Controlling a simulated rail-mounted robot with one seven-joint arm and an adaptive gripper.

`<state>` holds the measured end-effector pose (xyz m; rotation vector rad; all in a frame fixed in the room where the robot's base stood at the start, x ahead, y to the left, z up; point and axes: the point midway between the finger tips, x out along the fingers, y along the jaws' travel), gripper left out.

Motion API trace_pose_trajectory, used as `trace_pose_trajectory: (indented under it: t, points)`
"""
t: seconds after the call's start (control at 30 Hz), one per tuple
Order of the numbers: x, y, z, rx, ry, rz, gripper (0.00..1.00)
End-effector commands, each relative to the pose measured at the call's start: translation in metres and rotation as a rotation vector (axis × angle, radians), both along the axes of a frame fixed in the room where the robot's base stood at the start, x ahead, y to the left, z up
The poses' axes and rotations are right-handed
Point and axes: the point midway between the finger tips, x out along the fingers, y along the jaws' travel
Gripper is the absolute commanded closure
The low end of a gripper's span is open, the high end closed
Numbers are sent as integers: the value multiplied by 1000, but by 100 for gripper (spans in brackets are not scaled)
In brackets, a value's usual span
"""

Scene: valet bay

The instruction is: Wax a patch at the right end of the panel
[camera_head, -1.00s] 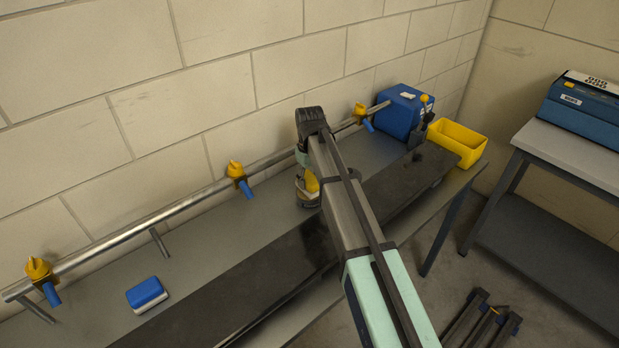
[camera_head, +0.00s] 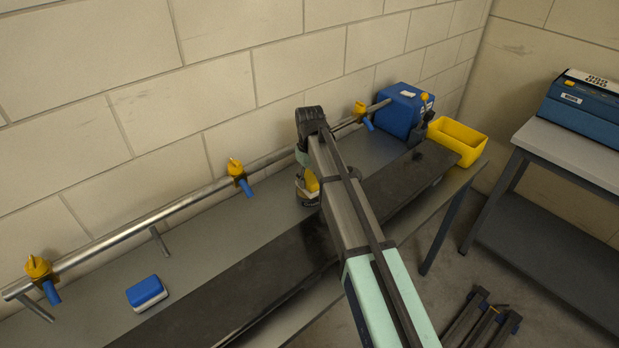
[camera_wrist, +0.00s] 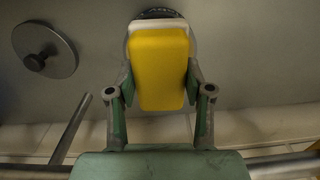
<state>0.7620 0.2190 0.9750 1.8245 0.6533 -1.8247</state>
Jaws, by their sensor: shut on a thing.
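My gripper (camera_wrist: 160,105) is shut on a yellow applicator block (camera_wrist: 160,68) with a pale layer at its far end. In the wrist view, the block's far end overlaps a round, dark-rimmed container (camera_wrist: 158,13); I cannot tell whether they touch. In the head view, the yellow block (camera_head: 312,184) and the container (camera_head: 306,198) show beside my arm, behind the panel, and my fingers are mostly hidden. The long dark panel (camera_head: 255,275) lies along the bench. Its right end (camera_head: 432,160) is near the yellow bin. My arm crosses in front of its middle.
A metal rail with yellow-and-blue fittings (camera_head: 240,178) runs along the wall. A blue-and-white block (camera_head: 147,292) lies at the bench's left. A blue container (camera_head: 402,112) and a yellow bin (camera_head: 458,143) stand at the right. A grey disc with a knob (camera_wrist: 45,50) lies near the gripper.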

Motion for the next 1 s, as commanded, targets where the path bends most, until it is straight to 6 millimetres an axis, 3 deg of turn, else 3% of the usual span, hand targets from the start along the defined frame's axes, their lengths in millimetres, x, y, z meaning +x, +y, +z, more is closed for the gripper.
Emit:
trace_pose_trajectory:
  t: [1.0]
  points:
    - [0, 0, -6, 0, 0, 0, 77]
